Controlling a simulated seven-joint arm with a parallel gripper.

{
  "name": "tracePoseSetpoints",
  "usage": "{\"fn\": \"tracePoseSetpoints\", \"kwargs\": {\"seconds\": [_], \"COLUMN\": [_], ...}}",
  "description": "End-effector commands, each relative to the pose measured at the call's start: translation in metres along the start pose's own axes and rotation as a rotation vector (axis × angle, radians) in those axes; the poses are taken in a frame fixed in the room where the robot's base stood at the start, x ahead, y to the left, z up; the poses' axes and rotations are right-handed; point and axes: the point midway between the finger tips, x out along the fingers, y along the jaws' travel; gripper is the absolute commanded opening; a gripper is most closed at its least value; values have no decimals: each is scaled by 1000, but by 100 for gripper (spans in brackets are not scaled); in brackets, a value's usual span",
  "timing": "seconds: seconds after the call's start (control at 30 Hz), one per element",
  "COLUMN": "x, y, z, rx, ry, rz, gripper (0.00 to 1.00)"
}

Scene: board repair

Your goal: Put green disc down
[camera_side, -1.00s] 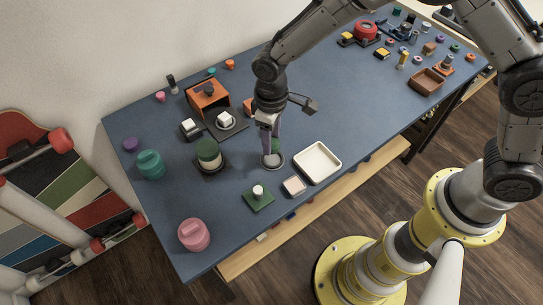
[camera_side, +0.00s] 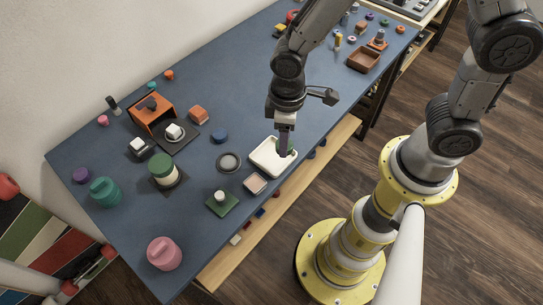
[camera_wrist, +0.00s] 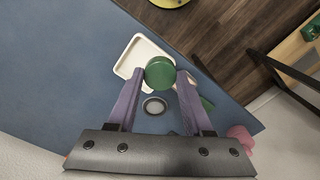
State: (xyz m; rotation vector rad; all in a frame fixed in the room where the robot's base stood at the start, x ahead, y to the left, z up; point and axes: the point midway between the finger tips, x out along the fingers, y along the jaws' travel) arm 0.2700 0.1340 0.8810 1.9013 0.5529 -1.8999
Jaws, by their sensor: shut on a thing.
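The green disc (camera_wrist: 160,72) is held between my gripper's two purple fingertips (camera_wrist: 160,78) in the wrist view. In the side view my gripper (camera_side: 286,153) points down over the shallow white tray (camera_side: 262,167), and only a bit of green shows beside the fingers. The tray also shows in the wrist view (camera_wrist: 128,61), partly behind the disc. I cannot tell whether the disc touches the tray floor or hangs just above it.
A round grey-rimmed dish (camera_side: 229,162) stands left of the tray. A small pale square block (camera_side: 255,183), a green board (camera_side: 222,203) and a blue disc (camera_side: 220,135) are close by. The table's front edge runs near the tray.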

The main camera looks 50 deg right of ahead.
Motion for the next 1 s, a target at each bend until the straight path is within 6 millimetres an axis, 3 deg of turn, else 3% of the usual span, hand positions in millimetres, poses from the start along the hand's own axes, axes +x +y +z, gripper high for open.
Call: {"fn": "tracePoseSetpoints", "kwargs": {"seconds": [0.03,0.2,0.3,0.47,0.67,1.0], "x": [-8,-24,-30,-38,-39,-8], "y": [1,1,1,1,6,18], "z": [19,72,94,111,96,31], "rx": [4,17,27,44,56,56], "ry": [4,5,4,3,-4,-4], "rz": [0,1,1,0,-1,-1], "gripper": [6,6,6,6,6,6]}}
